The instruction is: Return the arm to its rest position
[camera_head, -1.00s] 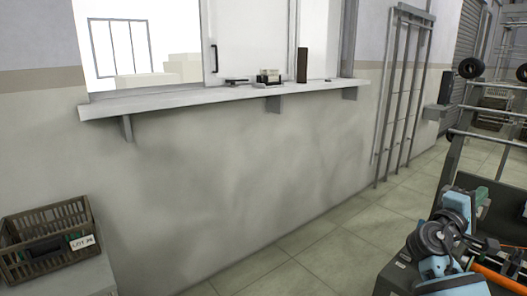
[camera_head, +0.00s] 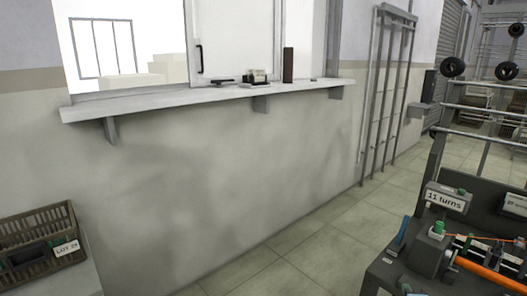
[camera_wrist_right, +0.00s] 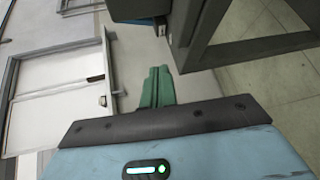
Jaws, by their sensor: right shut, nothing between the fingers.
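My right gripper (camera_wrist_right: 158,88) shows in the right wrist view. Its green fingers are together with nothing between them, and they point away over the floor and pale wall. In the head view I cannot make out the right gripper clearly. My left gripper is not in view. The winding machine stands at the lower right of the head view, with an "11 turns" sign (camera_head: 447,198) and an orange rod (camera_head: 487,272) at its front.
A brown crate (camera_head: 66,228) labelled "LOT 29" is at the lower left. A pale window ledge (camera_head: 200,100) carries small items and a dark upright block (camera_head: 288,65). A rack with black spools (camera_head: 452,67) stands at right. The tiled floor (camera_head: 325,245) between is clear.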

